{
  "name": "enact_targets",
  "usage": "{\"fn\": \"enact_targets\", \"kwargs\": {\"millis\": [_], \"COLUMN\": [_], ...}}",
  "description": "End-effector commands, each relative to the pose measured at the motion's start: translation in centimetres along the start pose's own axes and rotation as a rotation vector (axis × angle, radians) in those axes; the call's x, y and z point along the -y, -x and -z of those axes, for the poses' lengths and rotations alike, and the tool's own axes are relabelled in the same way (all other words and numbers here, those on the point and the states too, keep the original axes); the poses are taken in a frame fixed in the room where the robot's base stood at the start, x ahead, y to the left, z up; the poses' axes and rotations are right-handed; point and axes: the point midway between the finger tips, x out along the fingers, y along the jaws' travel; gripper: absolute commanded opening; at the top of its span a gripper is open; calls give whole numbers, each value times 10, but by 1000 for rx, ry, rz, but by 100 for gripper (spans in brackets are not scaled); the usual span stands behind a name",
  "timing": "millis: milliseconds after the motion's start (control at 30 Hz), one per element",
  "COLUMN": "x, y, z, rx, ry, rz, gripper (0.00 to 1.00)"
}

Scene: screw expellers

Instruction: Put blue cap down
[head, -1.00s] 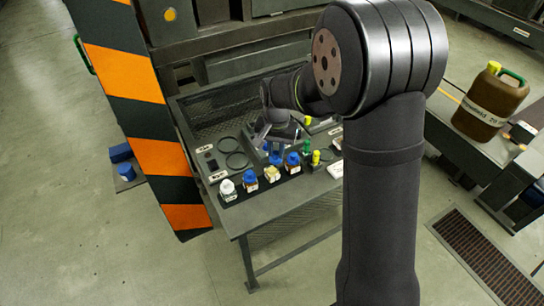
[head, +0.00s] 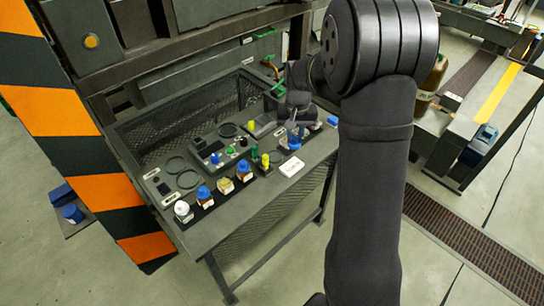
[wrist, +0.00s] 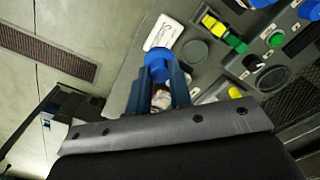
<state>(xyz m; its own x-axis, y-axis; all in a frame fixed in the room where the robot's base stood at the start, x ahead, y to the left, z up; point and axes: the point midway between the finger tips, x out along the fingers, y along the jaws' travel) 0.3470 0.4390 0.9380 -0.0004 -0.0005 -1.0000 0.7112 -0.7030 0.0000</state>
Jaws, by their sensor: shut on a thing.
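My gripper (wrist: 159,90) is shut on the blue cap (wrist: 158,62), which sits at the fingertips in the wrist view. Something whitish and brown shows between the fingers behind it; I cannot tell what it is. In the head view my gripper (head: 293,132) is at the right end of the table, with the blue cap (head: 294,144) low under it. I cannot tell whether the cap touches the table.
A white card (head: 291,167) lies just in front of the gripper. The row also has a white bottle (head: 182,210), a blue-capped bottle (head: 204,195) and a yellowish one (head: 226,187). Green and yellow pieces (head: 265,160) stand near the gripper. A mesh basket (head: 190,115) is behind.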

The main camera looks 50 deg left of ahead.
Motion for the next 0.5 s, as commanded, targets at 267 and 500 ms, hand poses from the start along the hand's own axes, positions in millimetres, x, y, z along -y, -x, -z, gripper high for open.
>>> {"fn": "enact_targets", "kwargs": {"millis": [267, 500], "x": [-41, 2], "y": [-18, -47], "z": [26, 42], "rx": [1, 1], "ry": [-6, 0], "rz": [0, 0], "gripper": [0, 0]}}
